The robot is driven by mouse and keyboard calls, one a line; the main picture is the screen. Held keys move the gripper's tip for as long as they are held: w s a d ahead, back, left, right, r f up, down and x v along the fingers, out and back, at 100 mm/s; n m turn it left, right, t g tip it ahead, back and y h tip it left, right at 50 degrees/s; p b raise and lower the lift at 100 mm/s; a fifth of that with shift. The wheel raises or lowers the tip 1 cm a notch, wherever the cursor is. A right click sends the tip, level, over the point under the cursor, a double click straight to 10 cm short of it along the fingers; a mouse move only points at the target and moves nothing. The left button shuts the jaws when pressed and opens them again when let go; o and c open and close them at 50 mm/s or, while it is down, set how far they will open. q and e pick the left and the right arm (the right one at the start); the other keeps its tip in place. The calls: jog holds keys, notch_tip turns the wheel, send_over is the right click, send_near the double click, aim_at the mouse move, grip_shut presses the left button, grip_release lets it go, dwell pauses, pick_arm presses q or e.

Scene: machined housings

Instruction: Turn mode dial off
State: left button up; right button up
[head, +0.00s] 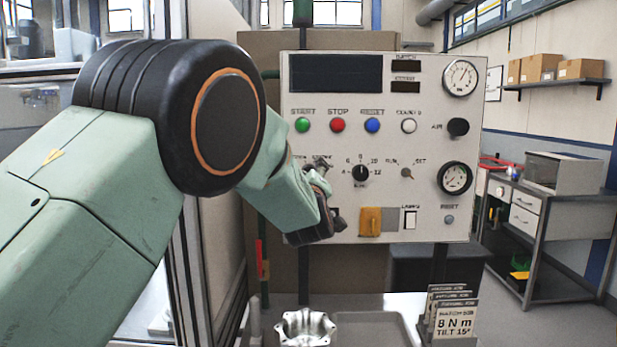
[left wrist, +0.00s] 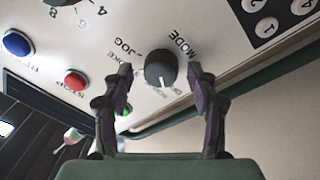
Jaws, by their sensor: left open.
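The mode dial (left wrist: 160,69) is a round black knob with a white pointer line, in the left wrist view. The line points toward the lower edge of that picture; the small lettering around it is too blurred to read fully, though MODE and JOG show. My left gripper (left wrist: 160,82) is open, with one finger on each side of the dial and gaps to both; I see no contact. In the head view my left gripper (head: 319,172) is in front of the left part of the grey control panel (head: 300,80) and hides the dial. My right gripper is not in view.
Green (head: 302,125), red (head: 337,125) and blue (head: 372,125) buttons sit above on the panel. A numbered black selector (head: 360,173) is right of my gripper. A yellow part (head: 370,221) is lower down. A metal housing (head: 306,327) stands on the bench below.

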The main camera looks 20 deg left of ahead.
aim_at(309, 128)
pick_arm(q)
jog(key=shift+d+f, duration=0.1)
notch_tip(309, 128, up, 10)
jog(key=shift+s+d+f, duration=0.1)
jog(key=shift+w+a, duration=0.2)
jog(key=shift+a, duration=0.05)
dwell(0.3)
jog(key=shift+s+d, duration=0.1)
jog(key=shift+s, duration=0.1)
